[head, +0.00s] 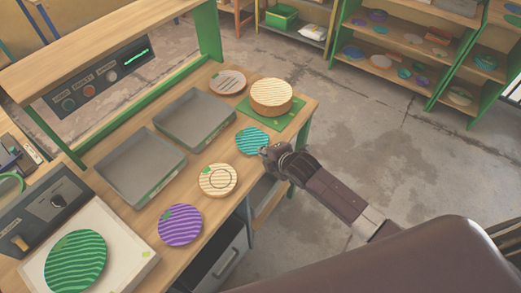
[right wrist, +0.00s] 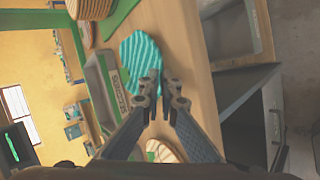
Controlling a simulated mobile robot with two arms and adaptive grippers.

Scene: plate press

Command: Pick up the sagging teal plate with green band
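The teal plate (head: 253,141) has wavy stripes and lies near the front edge of the wooden bench; a green band cannot be made out clearly. My right gripper (head: 265,151) is at the plate's near right rim. In the right wrist view the teal plate (right wrist: 139,50) lies just past the fingertips (right wrist: 162,92). The fingers stand a small gap apart, and no plate is clearly seen clamped between them. The exact contact at the rim is hidden. My left gripper is not in view.
A cream plate (head: 218,180) and a purple plate (head: 180,225) lie nearer along the bench edge. A round stack (head: 271,96) sits on a green mat (head: 286,119) behind. Two grey trays (head: 194,119) are to the left. Open floor lies to the right.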

